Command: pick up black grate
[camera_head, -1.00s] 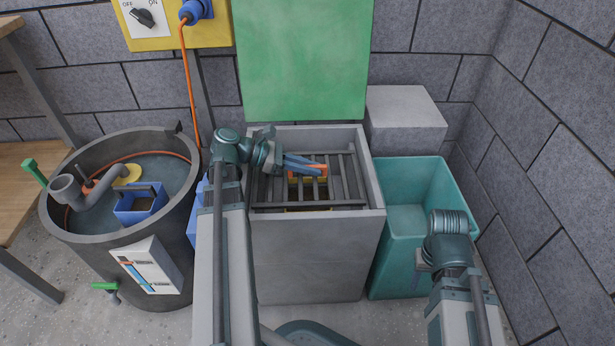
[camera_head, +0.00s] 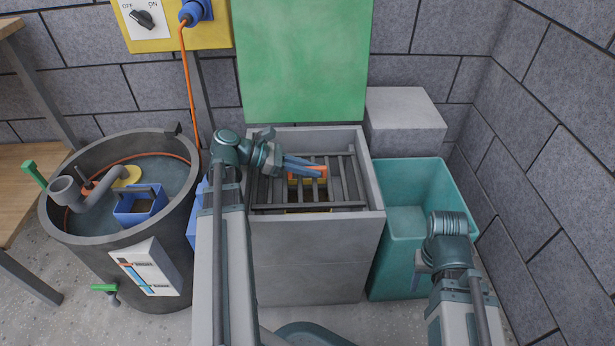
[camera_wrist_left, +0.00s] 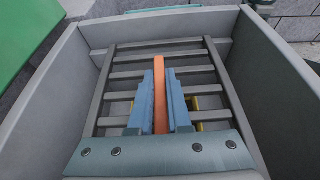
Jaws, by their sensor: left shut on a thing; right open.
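The black grate (camera_head: 346,183) is a dark barred rack lying inside the grey box (camera_head: 310,245), below its rim. It also shows in the left wrist view (camera_wrist_left: 112,87). My left gripper (camera_head: 320,172) reaches into the box from the left, over the middle of the grate. In the left wrist view its blue fingers (camera_wrist_left: 160,98) are shut on an orange bar (camera_wrist_left: 160,92), which seems to be a handle at the grate's middle. Some yellow shows under the bars. My right gripper (camera_head: 424,268) is open, low in front of the teal bin, and partly hidden by its wrist.
The green lid (camera_head: 302,60) stands open behind the box. The teal bin (camera_head: 405,190) is at the right, with a grey block (camera_head: 404,108) behind it. A round tub (camera_head: 75,235) holding water and a blue basket (camera_head: 138,208) stands at the left.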

